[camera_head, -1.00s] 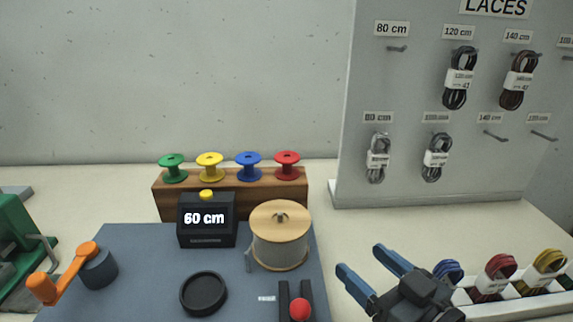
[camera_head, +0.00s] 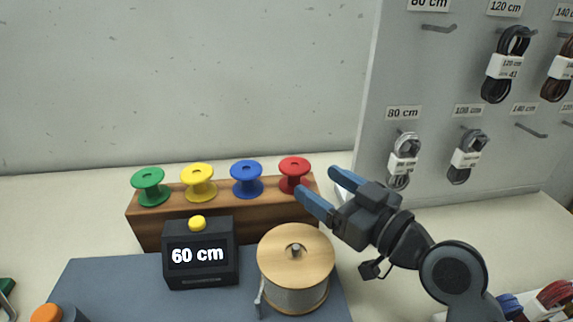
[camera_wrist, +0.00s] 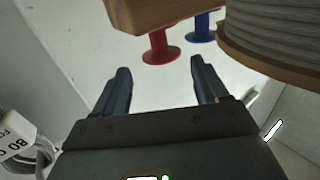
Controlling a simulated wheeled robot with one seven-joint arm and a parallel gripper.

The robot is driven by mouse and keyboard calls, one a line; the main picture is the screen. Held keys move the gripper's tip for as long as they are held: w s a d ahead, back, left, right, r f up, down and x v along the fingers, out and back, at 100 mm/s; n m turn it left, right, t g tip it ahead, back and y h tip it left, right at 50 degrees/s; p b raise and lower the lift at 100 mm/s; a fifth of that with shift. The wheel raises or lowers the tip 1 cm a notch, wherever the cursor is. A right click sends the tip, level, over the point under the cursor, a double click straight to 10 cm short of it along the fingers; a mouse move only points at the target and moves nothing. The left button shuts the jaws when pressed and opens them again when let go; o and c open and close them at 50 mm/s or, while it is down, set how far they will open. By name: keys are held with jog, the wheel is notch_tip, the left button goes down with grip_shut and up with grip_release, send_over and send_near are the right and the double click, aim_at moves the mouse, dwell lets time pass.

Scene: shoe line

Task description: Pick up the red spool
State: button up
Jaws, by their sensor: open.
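The red spool (camera_head: 294,173) stands upright at the right end of a wooden rack, beside the blue, yellow and green spools. My gripper (camera_head: 324,189) is open and empty, just right of the red spool, with its blue fingers pointing left toward it. In the head view the near fingertip covers a small part of the spool's lower right edge. In the wrist view the red spool (camera_wrist: 160,46) shows ahead of and between the two fingertips (camera_wrist: 160,72), with a gap left. I cannot tell whether either finger touches it.
The blue spool (camera_head: 247,178) is next to it on the wooden rack (camera_head: 240,213). A large wooden-topped reel (camera_head: 296,270) stands in front, close below my gripper. A black 60 cm display box (camera_head: 200,255) is to its left. The lace panel (camera_head: 430,75) rises at right.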

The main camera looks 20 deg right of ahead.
aim_at(306, 174)
jog(key=p+x, duration=0.2)
jog(key=x, duration=0.4)
jog(key=shift+r, duration=0.1)
jog(key=shift+w+a, duration=0.2)
jog(key=shift+w, duration=0.45)
jog(key=shift+c, duration=0.2)
jog(key=c, duration=0.7)
